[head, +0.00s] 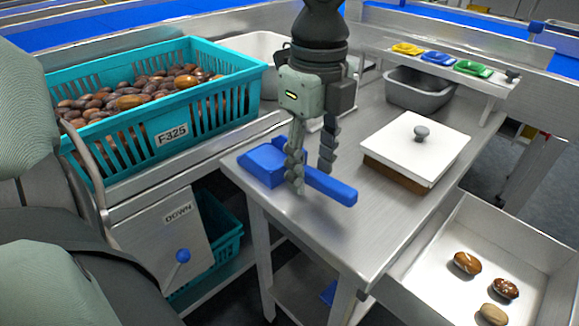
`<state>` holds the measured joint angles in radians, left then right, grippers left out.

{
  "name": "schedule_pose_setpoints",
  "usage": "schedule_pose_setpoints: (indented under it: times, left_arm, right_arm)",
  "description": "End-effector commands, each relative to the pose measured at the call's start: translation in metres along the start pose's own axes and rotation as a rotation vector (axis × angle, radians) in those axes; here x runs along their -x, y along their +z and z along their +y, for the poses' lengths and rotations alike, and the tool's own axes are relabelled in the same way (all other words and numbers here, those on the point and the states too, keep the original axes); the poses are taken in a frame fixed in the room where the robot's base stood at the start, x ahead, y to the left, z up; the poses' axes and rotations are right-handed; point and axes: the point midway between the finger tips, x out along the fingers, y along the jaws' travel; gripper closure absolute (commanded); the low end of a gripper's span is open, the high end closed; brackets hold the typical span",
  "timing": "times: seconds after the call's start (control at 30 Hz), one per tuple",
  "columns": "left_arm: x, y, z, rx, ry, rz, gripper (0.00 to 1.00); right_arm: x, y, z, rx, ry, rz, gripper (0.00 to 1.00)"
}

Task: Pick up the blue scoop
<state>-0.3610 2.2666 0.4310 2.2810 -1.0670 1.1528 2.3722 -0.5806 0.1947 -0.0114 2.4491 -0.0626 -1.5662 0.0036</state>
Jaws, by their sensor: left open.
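The blue scoop (262,165) lies on the front left part of the steel table (380,215). Its wide pan is at the left and its handle (335,189) points right and toward the front edge. My left gripper (312,178) comes down from above over the scoop. Its fingers are apart, one in front of the scoop near where pan and handle meet, the other behind it. The near finger hides part of the scoop. I cannot tell whether the fingers touch it. My right gripper is not in view.
A teal crate (245,80) of dates stands at the left. A white-lidded box (420,140) and a grey tub (420,88) stand right of the scoop. A white tray (470,215) with 3 dates is at the lower right. A shelf holds yellow, blue and green scoops or dishes (438,57).

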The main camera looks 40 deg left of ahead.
Motion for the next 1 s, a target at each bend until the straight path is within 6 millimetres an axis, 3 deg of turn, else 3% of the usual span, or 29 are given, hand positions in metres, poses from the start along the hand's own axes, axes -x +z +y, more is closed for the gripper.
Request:
schedule_pose_setpoints:
  times: [0.1, 0.37, 0.7, 1.0]
  left_arm:
    - [-0.012, -0.0003, 0.0008, -0.001, 0.002, 0.001, 0.57]
    - [-0.0138, -0.0004, 0.0003, 0.0, -0.001, 0.002, 0.57]
    - [-0.0136, -0.0003, 0.0003, -0.001, -0.001, 0.001, 0.99]
    - [-0.0132, -0.0003, 0.0001, -0.001, -0.002, 0.001, 1.0]
  right_arm:
    - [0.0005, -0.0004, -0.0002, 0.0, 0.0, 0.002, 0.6]
    - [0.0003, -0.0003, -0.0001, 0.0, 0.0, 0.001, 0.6]
    - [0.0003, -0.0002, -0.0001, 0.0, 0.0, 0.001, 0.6]
    - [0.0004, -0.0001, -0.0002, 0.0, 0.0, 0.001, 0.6]
